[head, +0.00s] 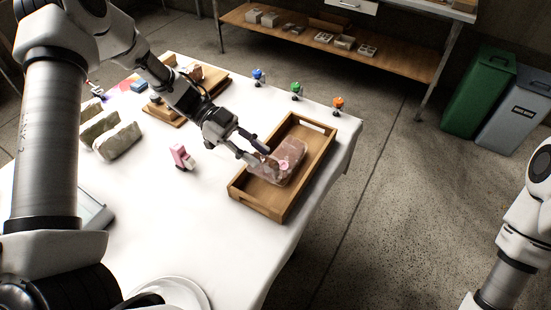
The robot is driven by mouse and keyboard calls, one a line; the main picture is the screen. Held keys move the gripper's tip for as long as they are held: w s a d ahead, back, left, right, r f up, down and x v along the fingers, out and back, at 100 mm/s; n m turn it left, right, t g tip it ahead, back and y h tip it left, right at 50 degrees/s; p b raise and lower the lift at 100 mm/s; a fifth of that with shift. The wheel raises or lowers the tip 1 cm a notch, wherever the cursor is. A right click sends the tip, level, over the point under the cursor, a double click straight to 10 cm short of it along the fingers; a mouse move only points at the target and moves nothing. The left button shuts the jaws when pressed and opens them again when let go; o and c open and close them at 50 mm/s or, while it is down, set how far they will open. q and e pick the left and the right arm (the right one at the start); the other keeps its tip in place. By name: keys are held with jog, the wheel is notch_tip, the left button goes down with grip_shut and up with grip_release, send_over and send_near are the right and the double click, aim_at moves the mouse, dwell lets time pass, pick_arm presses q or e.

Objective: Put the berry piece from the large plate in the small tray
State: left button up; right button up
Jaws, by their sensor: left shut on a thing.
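A wooden tray (240,196) with raised walls and handle slots sits near the table's right edge. My left gripper (267,157) reaches into it from the left, with its fingertips at a pinkish, partly see-through block (294,152). It is shut on a piece there, which I take to be the berry piece; the fingers and the pink block make its outline hard to tell. A smaller bright pink spot shows at the block. A white plate (190,284), partly cut off at the bottom edge, looks empty where it shows. My right gripper is out of view.
A small pink-and-white object (182,157) stands left of the tray. Pale wrapped blocks (118,141) and a wooden board (214,84) lie farther left. Small figures in blue (258,75), green (296,89) and orange (337,104) line the far edge. Bins (480,90) stand beyond.

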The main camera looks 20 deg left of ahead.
pick_arm(q)
jog(key=f, duration=0.8)
jog(key=shift+s+d+f+b, duration=0.2)
jog(key=shift+b, duration=0.1)
jog(key=shift+f, duration=0.1)
jog(key=o, duration=0.7)
jog(key=shift+o, duration=0.2)
jog(key=v, duration=1.2)
